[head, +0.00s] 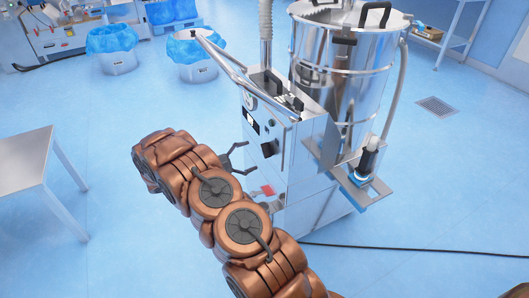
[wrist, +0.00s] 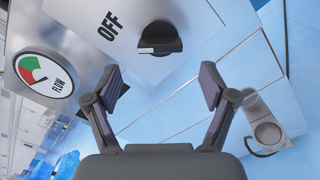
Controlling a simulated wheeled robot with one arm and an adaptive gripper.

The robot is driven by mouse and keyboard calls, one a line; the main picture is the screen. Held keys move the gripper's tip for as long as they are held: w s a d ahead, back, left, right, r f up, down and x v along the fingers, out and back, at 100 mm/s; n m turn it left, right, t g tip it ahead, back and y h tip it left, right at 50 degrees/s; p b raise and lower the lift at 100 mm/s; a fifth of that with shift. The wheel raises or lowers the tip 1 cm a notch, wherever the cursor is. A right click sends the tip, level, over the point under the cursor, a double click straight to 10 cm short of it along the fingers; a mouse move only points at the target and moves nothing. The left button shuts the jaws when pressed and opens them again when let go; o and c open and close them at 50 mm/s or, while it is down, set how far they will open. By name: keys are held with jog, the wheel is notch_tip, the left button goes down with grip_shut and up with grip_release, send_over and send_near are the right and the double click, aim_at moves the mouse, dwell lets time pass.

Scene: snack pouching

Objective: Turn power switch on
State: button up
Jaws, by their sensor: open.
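The power switch (wrist: 160,39) is a black rotary knob on a light panel in the wrist view, with the word OFF printed to its left. In the head view the black knob (head: 269,149) sits on the front of the steel machine (head: 290,165). My gripper (wrist: 160,90) is open and empty. Its fingers point toward the panel, spread on either side below the knob in the wrist picture, apart from it. In the head view my gripper (head: 240,158) is just left of the machine front, partly hidden behind my copper arm.
A FLOW gauge (wrist: 44,73) is on the panel's left in the wrist view. A steel drum (head: 345,70) tops the machine. A steel table (head: 27,160) stands at left, and lined bins (head: 113,60) stand behind. A cable (head: 420,249) crosses the floor.

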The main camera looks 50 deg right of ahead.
aim_at(269, 150)
jog(key=x, duration=0.6)
jog(key=shift+s+d, duration=0.2)
jog(key=shift+d, duration=0.05)
jog(key=c, duration=1.2)
